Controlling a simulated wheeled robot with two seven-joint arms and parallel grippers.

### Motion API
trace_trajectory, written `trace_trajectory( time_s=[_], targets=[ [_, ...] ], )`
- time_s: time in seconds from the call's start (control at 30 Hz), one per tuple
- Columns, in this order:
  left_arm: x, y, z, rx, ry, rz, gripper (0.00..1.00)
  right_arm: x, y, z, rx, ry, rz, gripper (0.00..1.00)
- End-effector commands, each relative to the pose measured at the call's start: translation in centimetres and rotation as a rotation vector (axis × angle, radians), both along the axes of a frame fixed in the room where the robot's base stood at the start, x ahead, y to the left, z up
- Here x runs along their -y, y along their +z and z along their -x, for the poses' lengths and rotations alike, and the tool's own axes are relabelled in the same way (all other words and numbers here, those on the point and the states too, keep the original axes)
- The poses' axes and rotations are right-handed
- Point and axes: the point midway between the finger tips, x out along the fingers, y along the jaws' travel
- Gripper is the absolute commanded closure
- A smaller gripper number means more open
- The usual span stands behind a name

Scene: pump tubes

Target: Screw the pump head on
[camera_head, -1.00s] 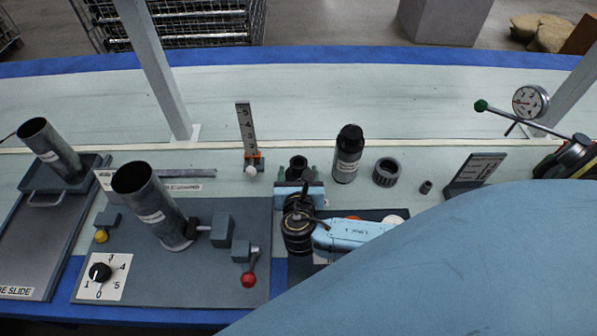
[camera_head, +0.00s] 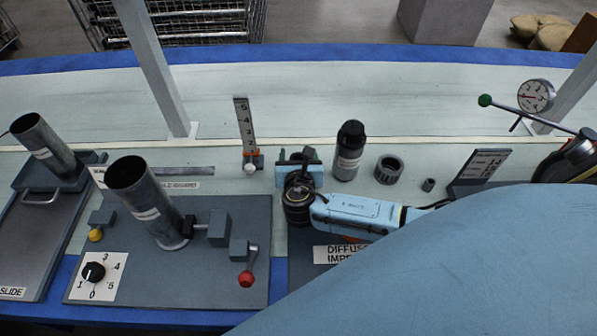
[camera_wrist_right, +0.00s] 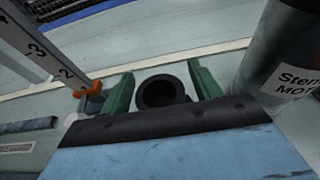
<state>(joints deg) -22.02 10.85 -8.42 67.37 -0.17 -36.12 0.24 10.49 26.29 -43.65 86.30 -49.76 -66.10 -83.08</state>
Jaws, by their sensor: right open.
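My right gripper (camera_wrist_right: 163,90) is open. In the right wrist view its two green fingers stand on either side of a black hollow round piece (camera_wrist_right: 160,93), with gaps visible at the sides. I cannot tell for sure whether this piece is the pump head. In the head view the right gripper (camera_head: 298,157) reaches in from the right and largely hides that piece. A black-capped bottle-like cylinder (camera_head: 349,152) stands upright just right of the gripper; its label partly shows in the right wrist view (camera_wrist_right: 282,55). My left gripper is not in view.
A ribbed grey ring (camera_head: 389,170) and a small grey cylinder (camera_head: 428,185) are to the right. An upright numbered scale (camera_head: 246,130) stands close on the left. A plate with a tilted metal tube (camera_head: 146,205) and red-knobbed lever (camera_head: 246,279) is farther left. The back strip is clear.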

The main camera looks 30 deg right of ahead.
Motion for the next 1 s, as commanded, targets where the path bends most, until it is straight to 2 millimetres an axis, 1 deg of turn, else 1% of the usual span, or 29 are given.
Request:
trace_trajectory(
  time_s=[0.07, 0.53, 0.83, 1.0],
  targets=[
    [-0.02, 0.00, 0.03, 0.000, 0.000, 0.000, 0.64, 0.01, 0.02, 0.01, 0.000, 0.000, 0.000, 0.37],
    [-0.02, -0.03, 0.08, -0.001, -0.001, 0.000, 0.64, -0.02, 0.01, 0.05, 0.000, 0.000, 0.000, 0.99],
    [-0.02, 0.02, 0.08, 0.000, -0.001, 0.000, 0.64, -0.02, 0.21, -0.01, 0.002, 0.000, 0.000, 0.99],
    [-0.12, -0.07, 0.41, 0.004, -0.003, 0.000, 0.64, 0.00, 0.87, -0.02, 0.003, 0.000, 0.001, 0.99]
  ],
)
